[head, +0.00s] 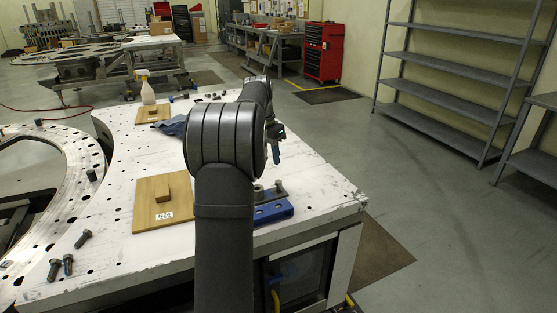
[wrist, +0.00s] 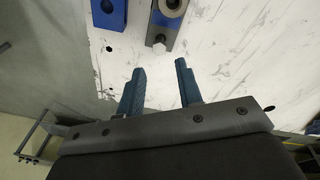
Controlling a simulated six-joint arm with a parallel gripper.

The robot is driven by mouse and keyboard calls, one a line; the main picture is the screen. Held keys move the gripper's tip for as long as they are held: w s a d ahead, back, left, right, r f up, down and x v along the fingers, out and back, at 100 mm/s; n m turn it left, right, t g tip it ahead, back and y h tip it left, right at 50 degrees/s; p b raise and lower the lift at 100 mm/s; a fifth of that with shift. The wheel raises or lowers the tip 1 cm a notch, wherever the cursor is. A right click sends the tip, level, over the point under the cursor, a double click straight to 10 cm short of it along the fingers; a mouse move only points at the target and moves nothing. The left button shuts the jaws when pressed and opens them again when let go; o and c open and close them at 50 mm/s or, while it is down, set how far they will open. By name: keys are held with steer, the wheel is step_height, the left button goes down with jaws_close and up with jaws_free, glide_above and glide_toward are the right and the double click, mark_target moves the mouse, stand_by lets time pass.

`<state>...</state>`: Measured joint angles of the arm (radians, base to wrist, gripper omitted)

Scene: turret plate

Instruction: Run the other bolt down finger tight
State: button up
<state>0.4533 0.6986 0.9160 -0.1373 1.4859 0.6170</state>
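My gripper (wrist: 160,70) is open and empty, its two blue fingers apart above the white table. In the head view my gripper (head: 276,155) is partly hidden by my arm. A bolt (wrist: 159,43) with a pale hex head stands at the near end of a blue block with a grey top plate (wrist: 165,24), ahead of the fingertips and apart from them. A round collar with a dark hole (wrist: 172,5) is farther along that plate. The bolt also shows in the head view (head: 279,185). How deep it sits cannot be told.
A second blue block with holes (head: 273,213) lies beside the first. Loose dark bolts (head: 83,238) lie at the left front. A wooden board with a small block and label (head: 150,216), a blue cloth (head: 172,126) and a spray bottle (head: 147,92) are on the table (head: 315,195).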

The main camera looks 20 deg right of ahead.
mark_target(278, 182)
steer(key=m, duration=0.4)
steer(key=d+f+m, duration=0.1)
steer(key=m, duration=0.3)
steer(key=d+f+m+y, duration=0.1)
steer(key=m, duration=0.4)
steer(key=shift+d, duration=0.1)
steer(key=m, duration=0.3)
steer(key=shift+d+f+m+y, duration=0.25)
steer(key=shift+d+m+y, duration=0.05)
steer(key=shift+m, duration=0.1)
step_height(278, 182, down, 7)
steer(key=shift+f, duration=0.1)
steer(key=n, duration=0.4)
steer(key=shift+n, duration=0.3)
steer(key=n, duration=0.9)
steer(key=shift+n, duration=0.4)
steer(key=n, duration=0.8)
steer(key=shift+n, duration=0.3)
steer(key=n, duration=0.8)
steer(key=shift+n, duration=0.4)
steer(key=n, duration=0.4)
